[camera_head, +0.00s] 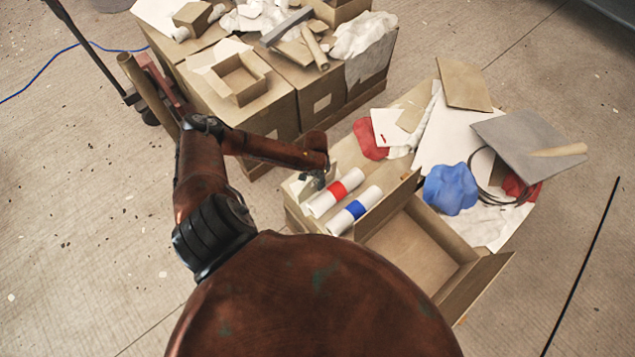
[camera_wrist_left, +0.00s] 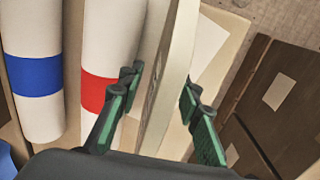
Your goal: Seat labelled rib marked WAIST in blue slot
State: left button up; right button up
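My left gripper (camera_head: 318,182) points down at the left end of the near bench. In the left wrist view its green-padded fingers (camera_wrist_left: 160,115) are apart, on either side of a pale upright board (camera_wrist_left: 168,75), possibly a rib. A gap shows on the board's left side; contact on the right cannot be told. A faint mark on its face is unreadable, and I cannot make out WAIST. Beside it lie a white roll with a red band (camera_head: 336,190) and one with a blue band (camera_head: 355,209). No blue slot can be made out. My right gripper is not in view.
An open cardboard box (camera_head: 420,245) stands right of the rolls. Blue crumpled cloth (camera_head: 450,188), red cloth (camera_head: 369,139) and a grey panel (camera_head: 525,145) clutter the bench's far side. Cardboard boxes (camera_head: 238,110) stand at the back. The floor at left is mostly clear.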

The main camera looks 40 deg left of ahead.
pick_arm(q)
grip_shut()
dwell(0.3)
dwell(0.3)
